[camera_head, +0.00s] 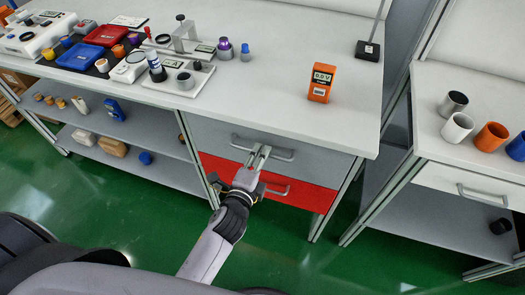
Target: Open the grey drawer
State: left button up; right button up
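The grey drawer (215,132) sits under the worktop, above a red drawer (312,196). Its front looks flush with the frame, so it appears shut. Its long metal handle (284,157) runs across the front. My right gripper is not in view.
The worktop (270,100) carries an orange meter (320,83), a metal stand (368,50) and lab devices at the left. Shelves (150,165) are left of the drawers. A second table (455,155) with several cups stands at the right. Green floor is clear in front.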

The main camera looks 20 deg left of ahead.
pick_arm(q)
jog(key=shift+x, duration=1.1)
jog(key=shift+c, duration=0.4)
grip_shut()
